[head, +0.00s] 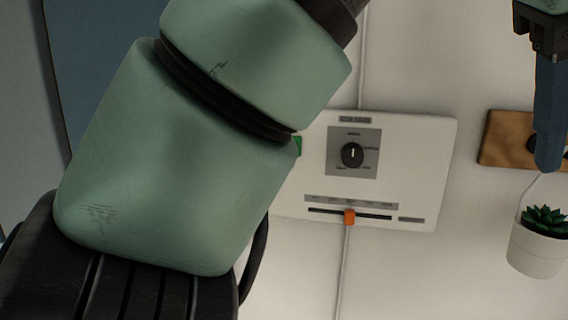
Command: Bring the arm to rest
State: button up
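My arm, green with black joints, fills the left and top middle of the head view. My gripper (548,160) hangs at the upper right edge, pointing down. One blue finger below a dark mount shows clearly; a second finger cannot be made out, so its opening is unclear. The fingertip overlaps a wooden block in the picture, above a potted plant; whether it touches the block cannot be told. Nothing held is visible.
A white panel (420,150) has a black knob (352,154) and an orange slider handle (349,217); my arm hides its left part. The wooden block (500,140) and the succulent's white pot (536,252) are at right. Cables run above and below the panel.

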jog(key=w+d+f+m+t+h+b, duration=0.3)
jog(key=w+d+f+t+h+b, duration=0.1)
jog(key=w+d+h, duration=0.25)
jog(key=w+a+f+n+t+y+b, duration=0.1)
jog(key=a+t+b, duration=0.3)
jog(key=a+t, duration=0.4)
jog(key=w+a+f+n+t+y+b, duration=0.15)
jog(key=a+t+b, duration=0.25)
jog(key=a+t, duration=0.4)
jog(key=s+a+f+n+t+y+b, duration=0.2)
jog(key=s+a+t+y, duration=0.2)
jog(key=a+y, duration=0.5)
jog(key=shift+s+a+f+n+y, duration=0.15)
jog(key=shift+s+a+n+y, duration=0.3)
jog(key=shift+s, duration=0.75)
jog(key=shift+a, duration=0.1)
